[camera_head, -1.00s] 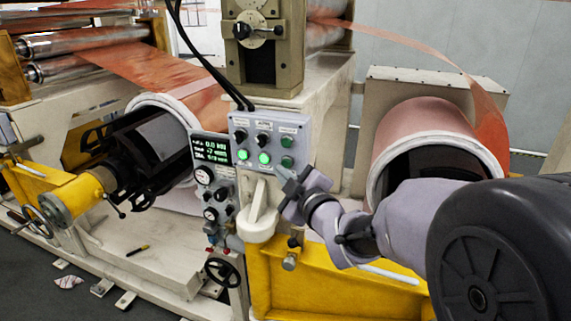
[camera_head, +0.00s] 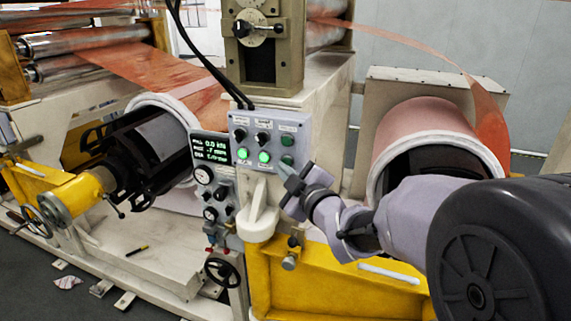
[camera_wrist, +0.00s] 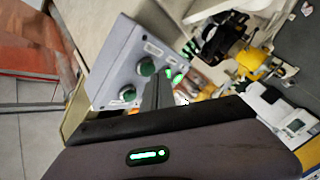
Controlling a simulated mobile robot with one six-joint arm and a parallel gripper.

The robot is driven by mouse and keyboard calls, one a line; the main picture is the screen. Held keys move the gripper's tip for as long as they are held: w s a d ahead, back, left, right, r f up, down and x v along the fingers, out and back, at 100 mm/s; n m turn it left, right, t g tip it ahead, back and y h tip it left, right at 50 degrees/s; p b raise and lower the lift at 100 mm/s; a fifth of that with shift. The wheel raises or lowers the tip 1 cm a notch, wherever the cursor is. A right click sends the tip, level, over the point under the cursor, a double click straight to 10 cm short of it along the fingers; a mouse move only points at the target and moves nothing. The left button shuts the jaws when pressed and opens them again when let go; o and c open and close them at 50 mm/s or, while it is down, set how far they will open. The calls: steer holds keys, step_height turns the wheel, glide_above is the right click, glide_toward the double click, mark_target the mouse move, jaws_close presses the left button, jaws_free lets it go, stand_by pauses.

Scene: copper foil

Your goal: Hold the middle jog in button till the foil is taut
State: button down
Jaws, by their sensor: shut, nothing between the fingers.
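The grey control box (camera_head: 272,124) carries black knobs and green buttons. In its bottom row the left button (camera_head: 242,155) and the middle button (camera_head: 264,157) glow green; the right one (camera_head: 287,160) is darker. The labels are too small to read. My gripper (camera_head: 281,168) is shut and empty, its tip close to the box's lower right part. In the wrist view the fingers (camera_wrist: 157,88) overlap the button face and partly hide the lit buttons; I cannot tell whether they touch. The copper foil (camera_head: 425,47) runs in a bowed curve down to the right roll (camera_head: 425,128).
A display panel (camera_head: 210,149) with gauges stands left of the box. A white lever housing (camera_head: 259,212) sits below the box. A yellow frame (camera_head: 330,285) lies below my arm. Black cables hang down to the box top.

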steer(key=shift+w+d, duration=0.15)
steer(key=shift+w, duration=0.25)
stand_by(0.6)
stand_by(1.5)
steer(key=shift+s+a+b, duration=0.3)
steer(key=shift+s+b, duration=0.5)
steer(key=shift+b, duration=0.05)
steer(key=s+b, duration=0.1)
steer(key=s+a+b, duration=0.1)
steer(key=s, duration=0.1)
steer(key=s+b, duration=0.1)
steer(key=shift+s+a, duration=0.35)
